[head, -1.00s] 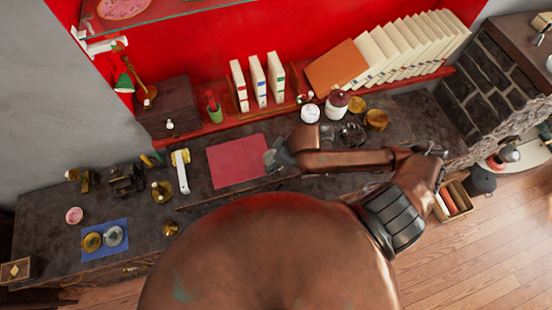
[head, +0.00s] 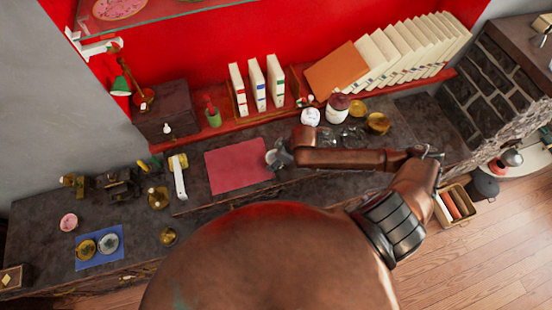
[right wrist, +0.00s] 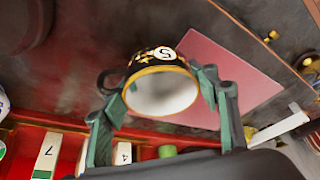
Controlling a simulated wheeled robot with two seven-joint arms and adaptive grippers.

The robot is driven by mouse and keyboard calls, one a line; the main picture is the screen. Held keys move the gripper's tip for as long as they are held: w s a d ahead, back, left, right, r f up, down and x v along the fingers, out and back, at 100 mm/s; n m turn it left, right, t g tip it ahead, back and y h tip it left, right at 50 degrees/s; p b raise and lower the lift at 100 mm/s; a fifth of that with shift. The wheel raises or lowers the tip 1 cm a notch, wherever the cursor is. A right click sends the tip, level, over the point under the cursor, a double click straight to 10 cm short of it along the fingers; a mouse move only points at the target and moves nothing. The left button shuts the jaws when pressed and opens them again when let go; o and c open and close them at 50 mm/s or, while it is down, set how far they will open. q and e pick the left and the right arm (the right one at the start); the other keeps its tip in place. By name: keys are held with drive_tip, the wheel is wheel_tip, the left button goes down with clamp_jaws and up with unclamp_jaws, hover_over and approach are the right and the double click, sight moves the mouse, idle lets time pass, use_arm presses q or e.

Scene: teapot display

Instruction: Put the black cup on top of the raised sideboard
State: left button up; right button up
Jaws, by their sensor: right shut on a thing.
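The black cup (right wrist: 150,58) has a gold rim, a white inside and a white round mark with gold specks. In the right wrist view it sits between the two green-padded fingers of my right gripper (right wrist: 160,84), which is shut on it. In the head view my right gripper (head: 277,155) is over the right edge of the red mat (head: 236,168); the cup cannot be made out clearly there. The raised sideboard (head: 192,203) is the dark, higher surface under the mat. The cup's height above it is hard to tell. My left gripper is out of view.
White-spined books (head: 257,83) stand on the red shelf behind. A white jar (head: 310,117), a dark-lidded jar (head: 337,107) and gold pots (head: 377,123) stand right of my gripper. The mat looks bare.

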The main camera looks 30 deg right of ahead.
drive_tip(key=shift+f, duration=0.3)
drive_tip(key=o, duration=1.3)
drive_tip(key=shift+r, duration=0.45)
drive_tip(key=p+v, duration=0.1)
drive_tip(key=v, duration=1)
drive_tip(key=shift+s+r, duration=0.15)
drive_tip(key=shift+r, duration=0.25)
